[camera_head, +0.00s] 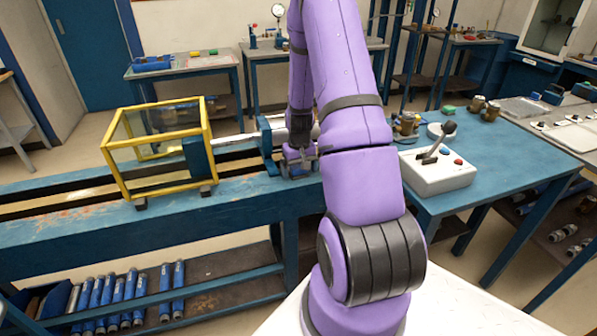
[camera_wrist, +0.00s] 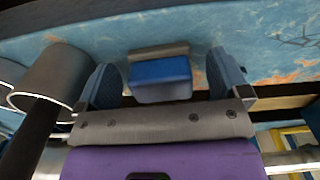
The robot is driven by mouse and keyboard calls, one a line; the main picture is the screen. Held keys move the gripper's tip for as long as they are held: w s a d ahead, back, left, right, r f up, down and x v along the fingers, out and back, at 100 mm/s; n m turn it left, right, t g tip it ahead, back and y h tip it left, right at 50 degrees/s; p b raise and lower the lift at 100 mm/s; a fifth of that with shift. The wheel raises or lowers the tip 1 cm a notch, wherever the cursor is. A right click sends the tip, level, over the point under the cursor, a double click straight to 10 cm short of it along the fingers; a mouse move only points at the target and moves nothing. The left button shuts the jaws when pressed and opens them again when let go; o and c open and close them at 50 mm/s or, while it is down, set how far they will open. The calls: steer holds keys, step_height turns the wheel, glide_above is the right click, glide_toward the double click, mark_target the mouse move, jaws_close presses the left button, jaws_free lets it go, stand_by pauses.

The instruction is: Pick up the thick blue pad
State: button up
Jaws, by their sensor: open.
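A thick blue pad (camera_wrist: 160,80) with a grey strip along its upper edge shows in the wrist view, over the worn blue bench top (camera_wrist: 280,40). My gripper (camera_wrist: 166,82) is open, with one blue-lined finger on each side of the pad. A narrow gap shows between each finger and the pad, so it is not clamped. In the head view my gripper (camera_head: 302,155) is low over the bench, beside a blue fixture (camera_head: 268,146). I cannot make out the pad there; my arm and gripper cover that spot.
A grey cylinder (camera_wrist: 52,75) stands close left of my gripper in the wrist view. A yellow-framed guard box (camera_head: 160,150) sits left on the bench. A white control box with a lever (camera_head: 438,172) and brown jars (camera_head: 405,126) stand on the blue table at right.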

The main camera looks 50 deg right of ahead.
mark_target(299, 166)
steer(key=shift+c, duration=0.4)
steer(key=c, duration=0.9)
steer(key=shift+r, duration=0.1)
steer(key=shift+c, duration=0.2)
step_height(299, 166, up, 10)
steer(key=shift+f, duration=0.1)
